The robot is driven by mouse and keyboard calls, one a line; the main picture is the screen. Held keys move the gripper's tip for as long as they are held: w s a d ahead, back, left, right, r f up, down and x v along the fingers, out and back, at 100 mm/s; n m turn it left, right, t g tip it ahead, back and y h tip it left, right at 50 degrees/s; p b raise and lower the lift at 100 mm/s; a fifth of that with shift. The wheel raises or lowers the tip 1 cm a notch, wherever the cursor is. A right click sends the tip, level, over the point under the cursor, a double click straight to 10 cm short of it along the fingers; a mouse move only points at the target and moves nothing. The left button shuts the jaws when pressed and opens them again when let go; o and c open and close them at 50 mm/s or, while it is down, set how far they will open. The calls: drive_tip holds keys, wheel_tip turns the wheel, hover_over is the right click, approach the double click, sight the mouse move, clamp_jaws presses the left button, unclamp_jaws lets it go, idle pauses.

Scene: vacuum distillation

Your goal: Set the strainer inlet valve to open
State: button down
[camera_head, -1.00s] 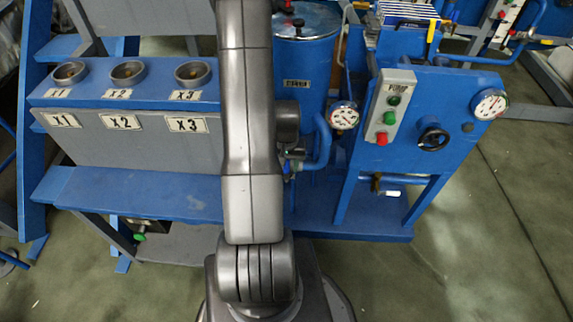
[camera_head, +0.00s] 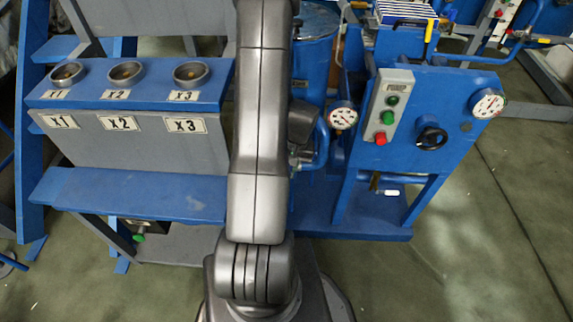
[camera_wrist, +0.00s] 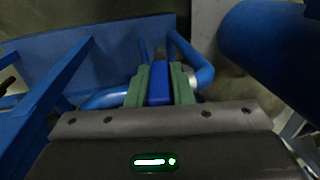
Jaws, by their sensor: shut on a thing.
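In the wrist view my gripper (camera_wrist: 161,88) is shut, its two green fingers on either side of a blue handle (camera_wrist: 160,72). The handle points away from my wrist, towards a bent blue pipe (camera_wrist: 195,62). I take the handle to be that of the strainer inlet valve; no label on it shows. The valve body is mostly hidden by my fingers. In the head view my arm covers the gripper and the handle, beside the blue tank (camera_head: 316,65).
To the left is a blue shelf (camera_head: 130,195) below cups X1 to X3. Blue frame bars (camera_wrist: 60,85) lie close left of my gripper.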

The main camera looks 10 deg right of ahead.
drive_tip(key=shift+s+d+f+y+b, duration=0.15)
drive_tip(key=shift+d+f+y+b, duration=0.2)
drive_tip(key=shift+b, duration=0.2)
drive_tip(key=shift+s+d+r+y+b, duration=0.15)
drive_tip(key=shift+y+b, duration=0.1)
drive_tip(key=shift+b, duration=0.3)
drive_tip(key=c, duration=1.3)
unclamp_jaws()
drive_tip(key=shift+r, duration=0.1)
drive_tip(key=shift+r, duration=0.1)
drive_tip(key=p+v, duration=0.1)
drive_tip(key=v, duration=0.5)
drive_tip(key=p+v, duration=0.2)
drive_tip(key=v, duration=0.5)
drive_tip(key=shift+s+d+r, duration=0.15)
drive_tip(key=shift+s+r, duration=0.1)
drive_tip(key=shift+r, duration=0.05)
